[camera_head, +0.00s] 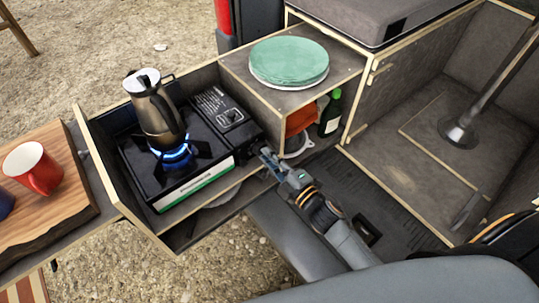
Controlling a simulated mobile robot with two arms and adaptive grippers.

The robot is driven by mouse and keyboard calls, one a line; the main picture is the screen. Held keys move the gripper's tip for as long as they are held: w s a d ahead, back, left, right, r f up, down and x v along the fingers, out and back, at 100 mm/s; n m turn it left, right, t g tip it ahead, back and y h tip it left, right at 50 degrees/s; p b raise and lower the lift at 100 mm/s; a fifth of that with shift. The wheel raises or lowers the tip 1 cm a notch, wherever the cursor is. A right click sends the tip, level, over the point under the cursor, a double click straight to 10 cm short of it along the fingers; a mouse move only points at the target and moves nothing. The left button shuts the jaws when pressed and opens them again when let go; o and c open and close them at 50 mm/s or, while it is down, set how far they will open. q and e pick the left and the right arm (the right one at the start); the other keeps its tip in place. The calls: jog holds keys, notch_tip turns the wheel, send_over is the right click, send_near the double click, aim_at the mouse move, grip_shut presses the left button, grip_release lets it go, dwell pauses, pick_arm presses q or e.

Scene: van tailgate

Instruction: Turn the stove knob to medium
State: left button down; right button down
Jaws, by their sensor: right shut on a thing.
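The black camping stove (134,161) sits in a pulled-out wooden drawer, with a blue flame (178,153) burning under a metal kettle (158,112). My right gripper (266,156) reaches in from the lower right and meets the right end of the stove's front face. Its jaws are shut on the stove knob there. The knob is small and mostly hidden by the fingers, so its setting cannot be read. My left gripper is not in view.
Green plates (288,61) lie stacked on the cabinet top right of the stove. A dark green bottle (330,112) and an orange item (299,118) stand in the compartment below. A red mug (33,168) rests on a wooden board (62,205) at left.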

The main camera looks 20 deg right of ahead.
jog(key=shift+m, duration=0.6)
jog(key=c, duration=1.4)
grip_release()
jog(key=shift+s, duration=0.1)
jog(key=v, duration=1.2)
